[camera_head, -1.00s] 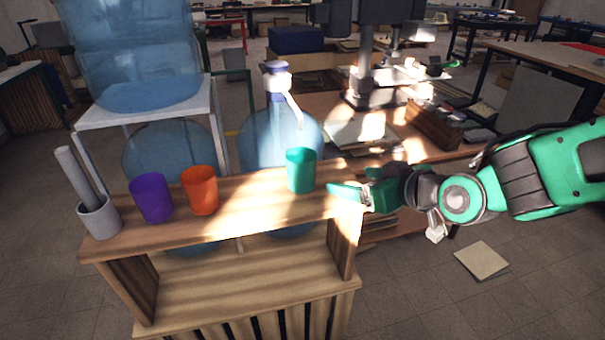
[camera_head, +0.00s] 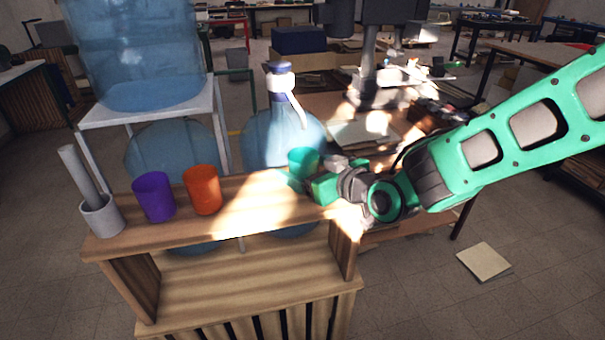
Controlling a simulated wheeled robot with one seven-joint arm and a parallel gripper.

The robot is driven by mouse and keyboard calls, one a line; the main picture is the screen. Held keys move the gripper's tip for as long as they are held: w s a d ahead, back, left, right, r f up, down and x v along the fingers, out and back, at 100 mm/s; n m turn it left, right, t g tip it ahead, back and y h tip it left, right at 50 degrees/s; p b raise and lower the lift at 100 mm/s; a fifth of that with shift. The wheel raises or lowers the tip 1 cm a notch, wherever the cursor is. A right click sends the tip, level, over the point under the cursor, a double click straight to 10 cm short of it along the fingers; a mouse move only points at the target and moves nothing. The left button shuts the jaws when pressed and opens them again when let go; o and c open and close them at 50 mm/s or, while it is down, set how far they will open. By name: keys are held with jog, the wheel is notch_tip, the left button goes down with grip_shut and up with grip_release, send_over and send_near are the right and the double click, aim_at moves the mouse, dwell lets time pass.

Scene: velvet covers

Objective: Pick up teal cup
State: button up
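The teal cup (camera_head: 301,160) stands on the right part of the wooden shelf top (camera_head: 247,210). Its upper part shows, and its lower right side is hidden behind my gripper. My green gripper (camera_head: 306,184) reaches in from the right at the cup, close to the shelf top. Its fingers overlap the cup in the picture. I cannot tell whether they touch it or have closed on it.
An orange cup (camera_head: 202,190) and a purple cup (camera_head: 154,197) stand left of the teal cup. A grey mortar with a pestle (camera_head: 101,213) is at the shelf's left end. Large blue water bottles (camera_head: 265,138) stand behind the shelf. The shelf middle is clear.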

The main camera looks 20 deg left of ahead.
jog(key=shift+x, duration=1.75)
jog(key=shift+s, duration=0.1)
jog(key=c, duration=1.3)
jog(key=shift+o, duration=0.2)
jog(key=shift+r, duration=0.15)
